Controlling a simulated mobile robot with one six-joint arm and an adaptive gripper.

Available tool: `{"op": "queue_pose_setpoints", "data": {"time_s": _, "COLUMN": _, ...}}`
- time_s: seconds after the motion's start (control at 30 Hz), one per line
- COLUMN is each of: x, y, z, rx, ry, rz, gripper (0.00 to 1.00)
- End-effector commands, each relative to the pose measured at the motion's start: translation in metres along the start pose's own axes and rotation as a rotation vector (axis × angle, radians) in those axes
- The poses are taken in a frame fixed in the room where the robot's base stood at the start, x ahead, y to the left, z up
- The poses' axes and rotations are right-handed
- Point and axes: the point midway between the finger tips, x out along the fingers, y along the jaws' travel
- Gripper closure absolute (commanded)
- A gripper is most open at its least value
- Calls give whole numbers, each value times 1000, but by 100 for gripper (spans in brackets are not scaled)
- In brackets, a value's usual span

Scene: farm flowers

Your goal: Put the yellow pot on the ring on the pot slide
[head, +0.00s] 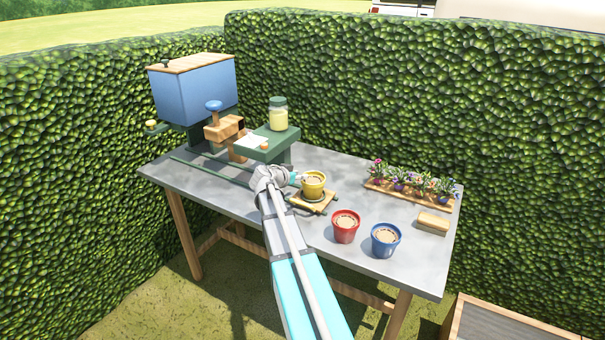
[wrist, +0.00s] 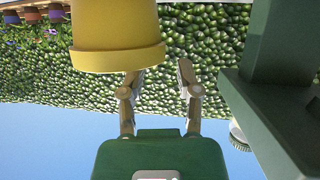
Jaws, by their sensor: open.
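The yellow pot (head: 313,188), filled with brown soil, stands upright on the small wooden pot slide (head: 325,208). I cannot tell whether its base sits fully in the ring, as the pot hides it. The pot also shows large at the top left of the wrist view (wrist: 115,35). My gripper (head: 294,178) is at the pot's left side in the head view. In the wrist view my fingers (wrist: 158,80) are spread apart with nothing between them, and the pot lies off to one side of them.
A red pot (head: 346,228) and a blue pot (head: 385,241) stand front right of the slide. A green stand (head: 268,150) with a jar (head: 278,115) rises behind my gripper. A flower tray (head: 405,194) and a sponge-like block (head: 433,222) are on the right. A blue hopper (head: 200,92) stands back left.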

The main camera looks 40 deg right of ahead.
Motion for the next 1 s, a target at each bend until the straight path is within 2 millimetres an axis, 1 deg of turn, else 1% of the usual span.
{"op": "queue_pose_setpoints", "data": {"time_s": 0.03, "x": -12, "y": 1, "z": -2, "rx": -1, "ry": 0, "rz": -1, "gripper": 57}}
{"op": "queue_pose_setpoints", "data": {"time_s": 0.2, "x": -40, "y": 1, "z": -2, "rx": -1, "ry": 0, "rz": -2, "gripper": 57}}
{"op": "queue_pose_setpoints", "data": {"time_s": 0.4, "x": -69, "y": 1, "z": -2, "rx": 0, "ry": -1, "rz": -1, "gripper": 57}}
{"op": "queue_pose_setpoints", "data": {"time_s": 0.5, "x": -79, "y": 1, "z": -2, "rx": 0, "ry": 0, "rz": -1, "gripper": 57}}
{"op": "queue_pose_setpoints", "data": {"time_s": 0.7, "x": -89, "y": 0, "z": 0, "rx": 0, "ry": 0, "rz": 0, "gripper": 57}}
{"op": "queue_pose_setpoints", "data": {"time_s": 1.0, "x": -89, "y": 0, "z": 0, "rx": 0, "ry": 0, "rz": 1, "gripper": 57}}
